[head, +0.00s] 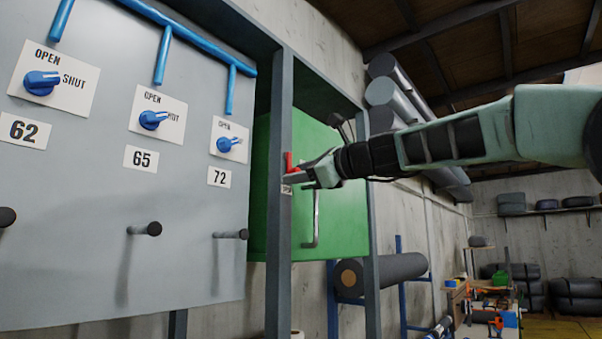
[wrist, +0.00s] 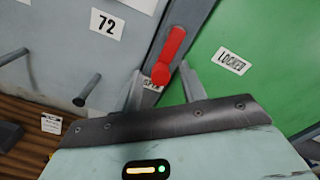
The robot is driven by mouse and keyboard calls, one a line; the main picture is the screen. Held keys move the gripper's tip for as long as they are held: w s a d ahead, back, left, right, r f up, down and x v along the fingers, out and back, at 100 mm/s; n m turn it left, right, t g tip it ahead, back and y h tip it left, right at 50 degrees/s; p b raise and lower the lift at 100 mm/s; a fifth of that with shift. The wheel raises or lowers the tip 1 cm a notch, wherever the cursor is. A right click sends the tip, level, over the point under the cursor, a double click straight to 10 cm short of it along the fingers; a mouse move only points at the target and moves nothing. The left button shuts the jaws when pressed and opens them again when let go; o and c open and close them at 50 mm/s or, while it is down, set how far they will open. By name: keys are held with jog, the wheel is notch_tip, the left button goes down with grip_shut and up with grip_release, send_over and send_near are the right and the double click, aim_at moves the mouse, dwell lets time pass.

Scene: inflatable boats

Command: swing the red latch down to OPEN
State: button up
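The red latch (wrist: 170,55) is mounted on the grey post, its arm pointing up from a round lower end in the wrist view. It also shows in the head view (head: 289,162), partly behind my gripper. My gripper (wrist: 163,88) is open and empty, its two grey fingers apart on either side of the latch's lower end. In the head view my gripper (head: 297,177) is at the post, just below the latch's upright part. I cannot tell whether it touches the latch. A small OPEN label (wrist: 152,86) sits below the latch, between the fingers.
The green door (head: 264,190) carries a LOCKED label (wrist: 232,62) and a vertical handle (head: 316,218). On the left, a grey panel (head: 80,240) has blue knobs, number labels and protruding dark pegs. A dark roll (head: 390,270) lies on a blue rack behind.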

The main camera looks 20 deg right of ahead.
jog(key=b+v, duration=0.7)
jog(key=v, duration=1)
jog(key=shift+s+d, duration=0.15)
